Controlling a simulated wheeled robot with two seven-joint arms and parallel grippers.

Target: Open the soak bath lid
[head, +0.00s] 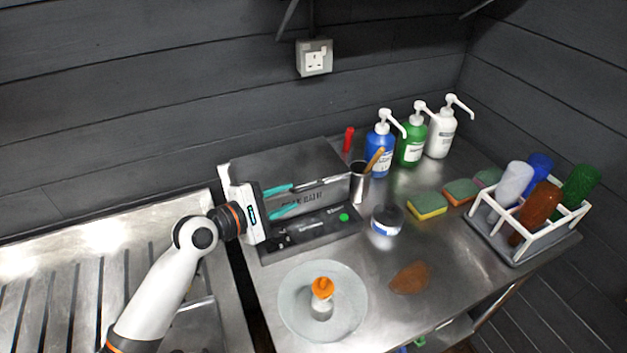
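The soak bath (325,193) is a grey metal box at the back left of the steel counter, with its label partly covered by my gripper. Its flat lid (290,160) lies level on top and looks closed. My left gripper (296,197) is at the front left of the bath. Its two teal fingers are apart, one above the other, in front of the bath's front face. I see nothing held between them. Whether a finger touches the lid's edge is unclear. My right gripper is out of view.
A dark control panel (310,230) with a green button lies in front of the bath. A cup (359,184) with tools stands close at its right. Pump bottles (411,146), sponges (427,205), a bottle rack (512,247) and a glass plate (290,315) occupy the counter.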

